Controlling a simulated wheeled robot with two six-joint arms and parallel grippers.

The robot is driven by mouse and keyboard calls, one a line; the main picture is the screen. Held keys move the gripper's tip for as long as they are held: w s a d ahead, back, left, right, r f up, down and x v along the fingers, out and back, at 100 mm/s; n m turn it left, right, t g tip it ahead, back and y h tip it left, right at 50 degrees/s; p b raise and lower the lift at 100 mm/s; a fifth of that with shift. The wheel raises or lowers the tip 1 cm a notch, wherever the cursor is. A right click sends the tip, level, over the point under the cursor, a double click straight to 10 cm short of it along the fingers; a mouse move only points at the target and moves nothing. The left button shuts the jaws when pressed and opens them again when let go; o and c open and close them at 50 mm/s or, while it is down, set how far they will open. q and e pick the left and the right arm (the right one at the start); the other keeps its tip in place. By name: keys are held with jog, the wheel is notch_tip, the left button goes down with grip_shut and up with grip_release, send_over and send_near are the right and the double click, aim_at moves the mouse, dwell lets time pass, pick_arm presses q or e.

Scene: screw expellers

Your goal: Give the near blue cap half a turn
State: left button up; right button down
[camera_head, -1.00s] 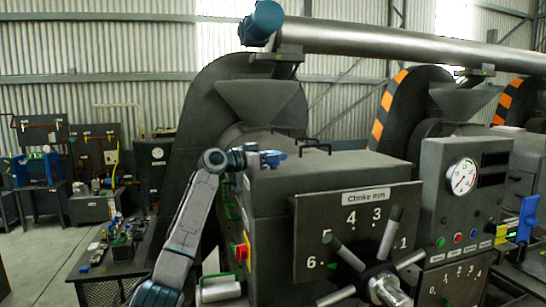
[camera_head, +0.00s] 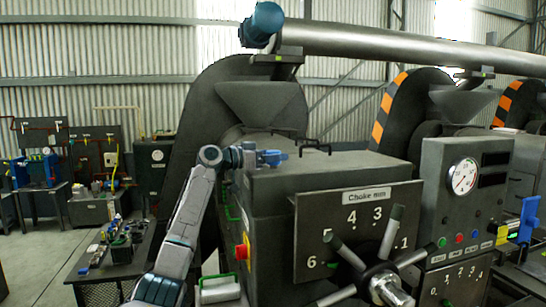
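A small blue piece (camera_head: 273,157), which looks like the near blue cap, is at the top left edge of the grey machine housing with the "Choke mm" plate. My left arm comes up from the bottom left, and my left gripper (camera_head: 250,157) points right, at the blue piece. The fingers and the blue piece run together at this size. I cannot tell whether the fingers are around it, touching it or just beside it. My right gripper is not in view.
A spoked handwheel (camera_head: 382,283) stands out from the choke plate (camera_head: 337,212). A control panel with a round gauge (camera_head: 464,176) is on the right. A dark handle (camera_head: 315,147) rises from the housing top. A cluttered bench (camera_head: 115,262) stands at the lower left.

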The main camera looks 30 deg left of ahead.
pick_arm(q)
jog(key=shift+s+a+f+b, duration=0.15)
jog(key=shift+s+a+b, duration=0.05)
jog(key=shift+b, duration=0.1)
jog(key=b+v, duration=0.6)
jog(key=v, duration=0.4)
jog(key=shift+s, duration=0.1)
